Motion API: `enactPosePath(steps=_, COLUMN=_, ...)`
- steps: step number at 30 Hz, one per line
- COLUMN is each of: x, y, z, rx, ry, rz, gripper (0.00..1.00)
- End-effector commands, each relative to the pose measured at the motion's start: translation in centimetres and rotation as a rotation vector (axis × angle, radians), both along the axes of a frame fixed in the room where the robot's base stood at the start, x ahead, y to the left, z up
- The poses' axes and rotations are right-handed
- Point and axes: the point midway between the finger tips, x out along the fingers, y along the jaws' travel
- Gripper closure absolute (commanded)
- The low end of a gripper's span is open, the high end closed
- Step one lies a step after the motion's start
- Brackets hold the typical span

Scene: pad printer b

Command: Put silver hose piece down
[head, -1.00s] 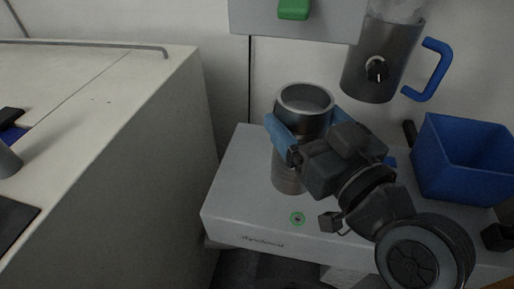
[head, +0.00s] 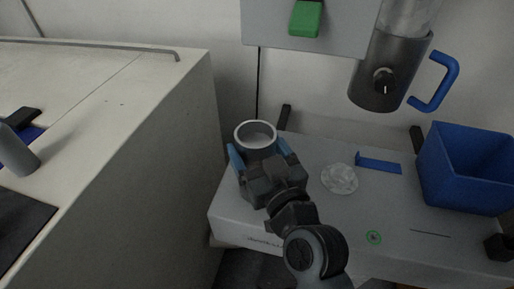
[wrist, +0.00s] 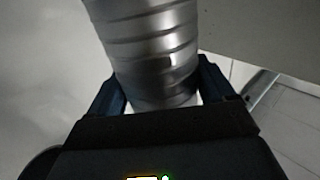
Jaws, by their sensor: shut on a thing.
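The silver hose piece (head: 256,136) is an open-topped ribbed metal cylinder. My gripper (head: 262,158) is shut on it, with a blue finger on each side. The piece stands roughly upright over the left back part of the light grey machine top (head: 320,228). Its lower part is hidden behind my gripper in the head view, so I cannot tell whether it touches the surface. In the wrist view the ribbed silver hose piece (wrist: 155,45) sits between the two fingers of my gripper (wrist: 160,90).
A round whitish disc (head: 340,179) and a blue strip (head: 379,163) are on the machine top. A blue bin (head: 465,170) stands at right. A dark cup with blue handle (head: 388,72) hangs above. A large pale cabinet (head: 140,150) stands close on the left.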

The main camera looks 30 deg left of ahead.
Motion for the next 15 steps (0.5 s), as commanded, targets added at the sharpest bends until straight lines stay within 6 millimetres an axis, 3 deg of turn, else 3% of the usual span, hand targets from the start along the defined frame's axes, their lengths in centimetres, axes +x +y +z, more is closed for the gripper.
enactPosePath(steps=10, x=0.02, y=-0.02, z=-0.28, rx=0.002, ry=-0.001, rz=0.000, gripper=0.53)
enactPosePath(steps=11, x=0.02, y=-0.01, z=-0.20, rx=0.001, ry=-0.001, rz=0.000, gripper=0.16)
enactPosePath(steps=15, x=0.02, y=-0.01, z=-0.14, rx=0.001, ry=-0.001, rz=0.000, gripper=0.02)
